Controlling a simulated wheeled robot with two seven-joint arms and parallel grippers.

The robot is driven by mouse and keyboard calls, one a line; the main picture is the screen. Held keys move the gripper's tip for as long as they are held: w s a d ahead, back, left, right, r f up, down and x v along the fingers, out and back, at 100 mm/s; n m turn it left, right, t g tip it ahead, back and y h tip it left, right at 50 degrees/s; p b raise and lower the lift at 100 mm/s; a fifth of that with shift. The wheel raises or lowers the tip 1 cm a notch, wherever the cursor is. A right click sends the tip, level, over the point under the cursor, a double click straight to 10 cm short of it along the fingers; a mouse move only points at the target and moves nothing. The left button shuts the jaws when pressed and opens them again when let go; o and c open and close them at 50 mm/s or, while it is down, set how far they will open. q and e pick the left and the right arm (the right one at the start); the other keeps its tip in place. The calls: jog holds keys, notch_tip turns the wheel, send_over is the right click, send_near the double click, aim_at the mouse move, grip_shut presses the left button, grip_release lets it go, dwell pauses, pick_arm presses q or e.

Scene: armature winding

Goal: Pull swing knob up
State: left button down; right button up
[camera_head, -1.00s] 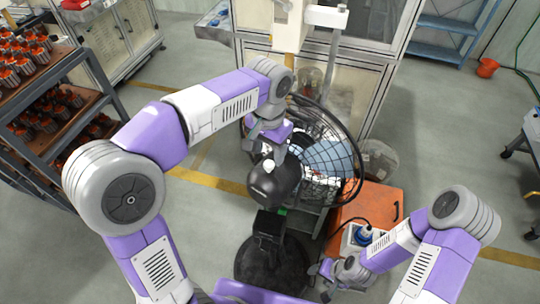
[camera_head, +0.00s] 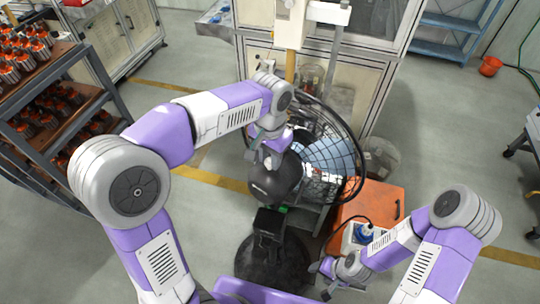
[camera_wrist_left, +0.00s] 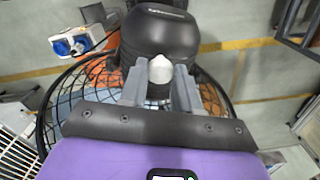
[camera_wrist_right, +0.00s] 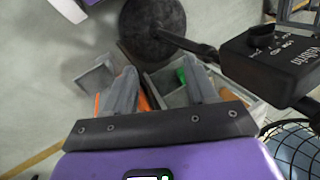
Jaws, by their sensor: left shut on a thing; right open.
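A black fan motor housing (camera_head: 275,182) sits behind a round wire fan cage (camera_head: 345,165). In the left wrist view, the white swing knob (camera_wrist_left: 161,78) stands on top of the housing (camera_wrist_left: 160,38). My left gripper (camera_wrist_left: 160,88) is shut on the knob, with one finger at each side of it. In the head view, my left gripper (camera_head: 268,155) is above the housing and mostly covers the knob. My right gripper (camera_head: 322,280) is low, in front of the orange cart, and open. Its spread fingers (camera_wrist_right: 158,88) hold nothing in the right wrist view.
The fan's round dark base (camera_head: 272,258) and a black control box (camera_wrist_right: 280,55) are near my right gripper. An orange cart (camera_head: 375,200) stands right of the fan. A rack of orange parts (camera_head: 50,100) is at the left.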

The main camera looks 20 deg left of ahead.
aim_at(270, 161)
pick_arm(q)
jog(key=shift+f, duration=0.1)
dwell(0.3)
jog(key=c, duration=0.8)
grip_release()
notch_tip(270, 161, up, 8)
jog(key=shift+f+p, duration=0.2)
jog(key=shift+p, duration=0.35)
